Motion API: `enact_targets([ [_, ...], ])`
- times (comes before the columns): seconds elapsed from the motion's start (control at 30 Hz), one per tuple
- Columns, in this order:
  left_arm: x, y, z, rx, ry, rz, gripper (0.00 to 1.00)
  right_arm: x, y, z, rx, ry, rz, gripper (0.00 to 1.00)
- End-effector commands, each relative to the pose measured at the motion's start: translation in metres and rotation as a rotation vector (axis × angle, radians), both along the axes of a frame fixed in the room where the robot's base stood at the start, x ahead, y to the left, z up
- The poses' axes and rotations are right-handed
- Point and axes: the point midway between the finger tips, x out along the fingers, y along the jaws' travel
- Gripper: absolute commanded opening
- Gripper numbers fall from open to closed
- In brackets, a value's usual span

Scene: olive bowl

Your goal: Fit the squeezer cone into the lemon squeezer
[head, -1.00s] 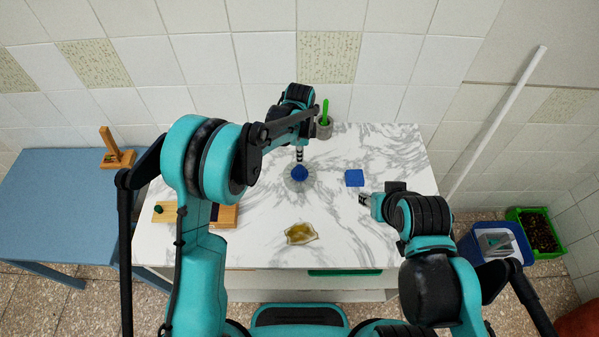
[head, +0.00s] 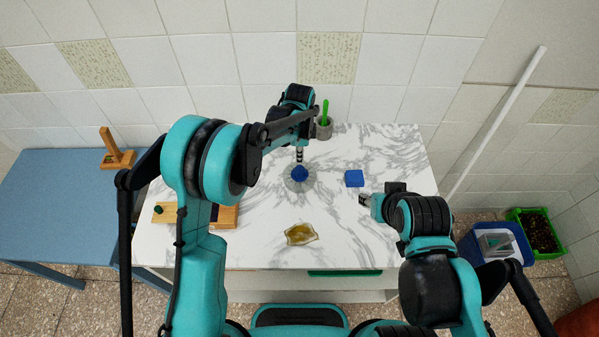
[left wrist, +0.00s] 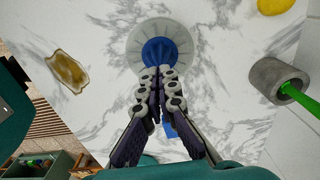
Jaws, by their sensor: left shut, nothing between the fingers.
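The lemon squeezer (head: 300,185) is a pale grey, ribbed round dish standing on the marble tabletop; it also shows in the left wrist view (left wrist: 139,33). The blue squeezer cone (head: 300,172) is over the dish's middle, and it also shows in the left wrist view (left wrist: 157,49). Whether it is fully seated I cannot tell. My left gripper (head: 299,156) is shut and empty right at the cone; its fingertips in the left wrist view (left wrist: 160,72) cover part of the cone. My right gripper (head: 363,199) is right of the squeezer, too small to read.
A blue block (head: 354,178) lies right of the squeezer. An amber dish (head: 300,234) is in front. A grey pot with a green handle (head: 324,130) stands behind. A wooden board (head: 224,215) lies at left. A yellow fruit (left wrist: 273,6) shows at the wrist view's corner.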

Motion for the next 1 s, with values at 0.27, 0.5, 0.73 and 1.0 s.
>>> enact_targets([
  [0.27,0.000,0.000,-0.005,0.000,0.000,0.000,0.00,0.000,0.000,-0.005,0.000,0.000,0.000,0.40],
  [0.5,0.000,0.000,-0.011,0.000,0.000,0.000,0.00,0.000,0.000,-0.010,0.000,0.000,0.000,0.40],
  [0.73,0.000,0.000,-0.017,0.000,0.000,0.000,0.00,0.000,0.000,-0.014,0.000,0.000,0.000,0.40],
  [1.0,0.000,0.000,-0.019,0.000,0.000,0.000,0.00,0.000,0.000,-0.015,0.000,0.000,0.000,0.40],
])
